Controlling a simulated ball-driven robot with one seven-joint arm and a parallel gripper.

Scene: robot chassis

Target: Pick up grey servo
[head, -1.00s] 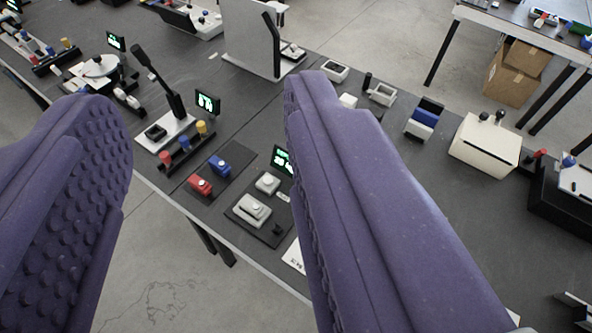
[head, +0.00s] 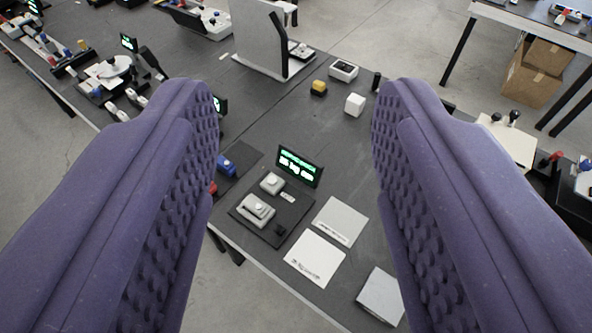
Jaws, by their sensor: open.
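I cannot tell which is the task's grey servo. My gripper (head: 295,100) is open and empty. Its purple, studded fingers frame the view left and right, and both grey blocks show in the gap between them, apart from the fingers.
A small display with green text (head: 299,166) stands just behind the mat. White cards (head: 315,257) lie to its right. A white cube (head: 355,104) and a yellow block (head: 319,88) sit farther back. The dark table (head: 330,150) between them is clear.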

